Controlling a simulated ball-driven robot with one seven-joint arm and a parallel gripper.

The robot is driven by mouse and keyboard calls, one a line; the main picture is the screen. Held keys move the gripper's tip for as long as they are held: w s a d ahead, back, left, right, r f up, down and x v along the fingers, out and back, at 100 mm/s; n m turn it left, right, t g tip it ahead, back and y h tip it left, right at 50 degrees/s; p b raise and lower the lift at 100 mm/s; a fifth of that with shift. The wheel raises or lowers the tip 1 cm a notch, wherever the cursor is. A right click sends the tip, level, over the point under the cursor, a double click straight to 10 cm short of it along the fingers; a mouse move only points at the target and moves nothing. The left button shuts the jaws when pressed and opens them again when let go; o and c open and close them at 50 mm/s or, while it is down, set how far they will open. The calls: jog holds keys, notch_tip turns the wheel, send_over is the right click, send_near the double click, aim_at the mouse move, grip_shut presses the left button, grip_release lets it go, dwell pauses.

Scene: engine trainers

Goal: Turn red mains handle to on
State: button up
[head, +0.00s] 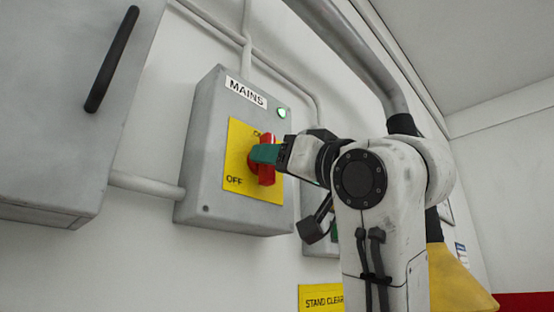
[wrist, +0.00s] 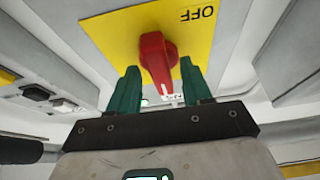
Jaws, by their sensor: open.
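The red mains handle (head: 267,172) sits on a yellow plate (head: 239,192) on the grey MAINS box (head: 207,170). It stands about upright in the head view, near the partly hidden ON word at the top; OFF is at lower left. In the wrist view the handle (wrist: 156,58) has its white-marked end toward my gripper's base, away from the inverted OFF. My gripper (head: 264,153) is at the handle. Its green fingers (wrist: 160,78) are open, one on each side of the handle, with gaps visible. A green lamp (head: 281,113) on the box is lit.
A grey cabinet (head: 60,110) with a black handle (head: 111,60) is at the left. Conduits run along the wall. A smaller grey box is partly hidden below my arm, above a yellow STAND CLEAR sign (head: 320,298).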

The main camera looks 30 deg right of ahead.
jog(key=b+v, duration=0.3)
jog(key=v, duration=0.7)
jog(key=shift+s+f, duration=0.2)
jog(key=shift+s, duration=0.15)
jog(key=shift+d, duration=0.1)
